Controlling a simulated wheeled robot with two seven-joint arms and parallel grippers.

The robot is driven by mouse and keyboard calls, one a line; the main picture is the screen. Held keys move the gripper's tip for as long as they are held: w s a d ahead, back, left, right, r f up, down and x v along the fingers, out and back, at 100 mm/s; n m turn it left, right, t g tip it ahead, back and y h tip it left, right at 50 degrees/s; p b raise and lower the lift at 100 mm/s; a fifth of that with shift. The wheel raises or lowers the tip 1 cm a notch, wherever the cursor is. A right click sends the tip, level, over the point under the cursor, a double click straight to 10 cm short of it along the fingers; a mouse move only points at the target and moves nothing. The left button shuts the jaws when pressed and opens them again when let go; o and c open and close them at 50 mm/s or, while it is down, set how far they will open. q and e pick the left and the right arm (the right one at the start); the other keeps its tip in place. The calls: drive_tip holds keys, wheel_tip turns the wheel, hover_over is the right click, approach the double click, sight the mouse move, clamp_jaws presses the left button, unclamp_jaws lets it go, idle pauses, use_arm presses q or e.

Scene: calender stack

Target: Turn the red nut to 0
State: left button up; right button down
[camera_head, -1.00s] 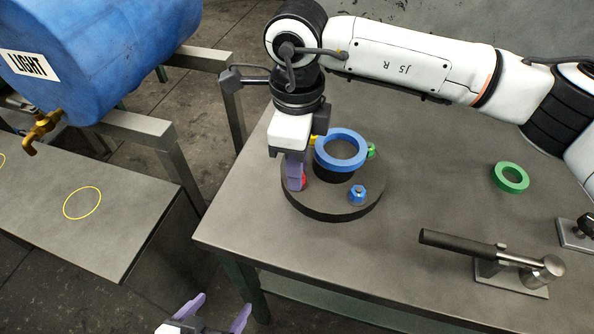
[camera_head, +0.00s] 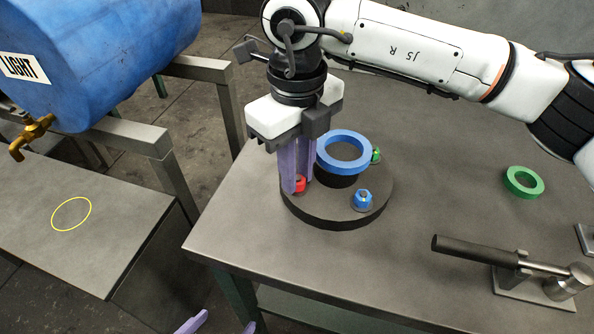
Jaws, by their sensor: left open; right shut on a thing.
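The red nut (camera_head: 299,184) sits at the left front of a round black base (camera_head: 335,213) on the table. My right gripper (camera_head: 296,184) points down from above, with its purple fingers shut on the red nut and partly hiding it. A blue nut (camera_head: 362,199) sits on the base to the right of it. A green nut (camera_head: 376,155) sits further back, partly hidden by a blue ring (camera_head: 343,150) on the central black post. My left gripper (camera_head: 220,325) is open and empty at the bottom edge, with only its purple fingertips showing.
A green ring (camera_head: 523,182) lies on the grey table (camera_head: 410,215) at the right. A black-handled metal fixture (camera_head: 510,260) stands at the front right. A blue barrel (camera_head: 90,60) with a brass tap is at the left, above a bench with a yellow circle (camera_head: 72,214).

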drive_tip(key=shift+r, duration=0.1)
idle(0.3)
drive_tip(key=c, duration=1.6)
unclamp_jaws()
